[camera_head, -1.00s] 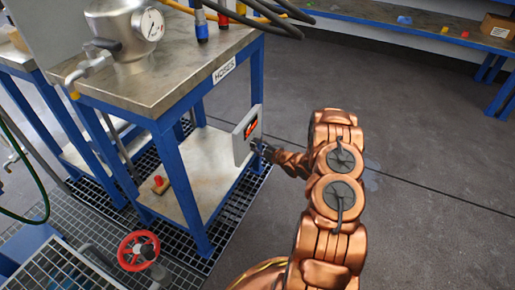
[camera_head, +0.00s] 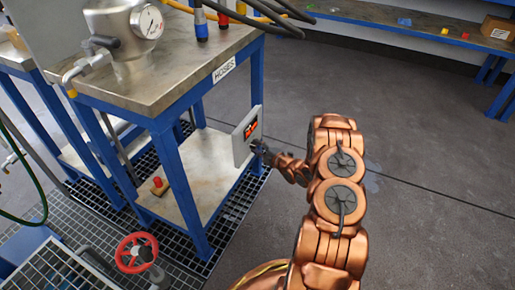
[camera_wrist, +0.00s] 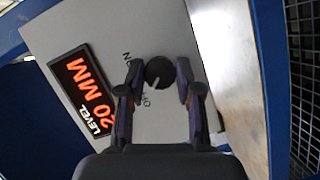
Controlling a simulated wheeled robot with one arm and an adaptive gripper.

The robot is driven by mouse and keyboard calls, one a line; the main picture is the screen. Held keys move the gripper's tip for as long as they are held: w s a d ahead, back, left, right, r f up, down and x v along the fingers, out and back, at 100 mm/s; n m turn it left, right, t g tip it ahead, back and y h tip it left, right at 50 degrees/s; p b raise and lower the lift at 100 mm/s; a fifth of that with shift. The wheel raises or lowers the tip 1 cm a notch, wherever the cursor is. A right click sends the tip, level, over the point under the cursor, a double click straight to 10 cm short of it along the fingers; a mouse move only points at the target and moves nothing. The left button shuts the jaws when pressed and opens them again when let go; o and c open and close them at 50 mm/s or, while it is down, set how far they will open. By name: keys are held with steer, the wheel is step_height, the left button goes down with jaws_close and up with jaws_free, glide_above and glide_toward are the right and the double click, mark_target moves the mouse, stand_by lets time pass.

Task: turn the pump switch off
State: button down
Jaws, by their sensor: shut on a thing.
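The pump switch is a round black knob (camera_wrist: 159,72) with a white pointer line, on a light grey panel (camera_wrist: 110,25). The line points down and slightly left, towards the partly hidden OFF label (camera_wrist: 145,98). The ON label (camera_wrist: 128,55) is at the upper left of the knob. My gripper (camera_wrist: 159,75) is shut on the knob, one finger on each side. In the head view my gripper (camera_head: 261,151) is at the face of the panel (camera_head: 240,146), where it hides the knob.
A lit LEVEL display (camera_wrist: 83,90) reading 20 MM is beside the knob. The panel is at a blue-legged bench (camera_head: 160,85) with a steel vessel (camera_head: 120,35) on top. A red valve wheel (camera_head: 136,252) is at lower left. Floor to the right is open.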

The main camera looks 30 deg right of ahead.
steer(key=c, duration=0.8)
jaws_free()
steer(key=shift+o, duration=0.2)
steer(key=v, duration=1.2)
steer(key=shift+r, duration=0.1)
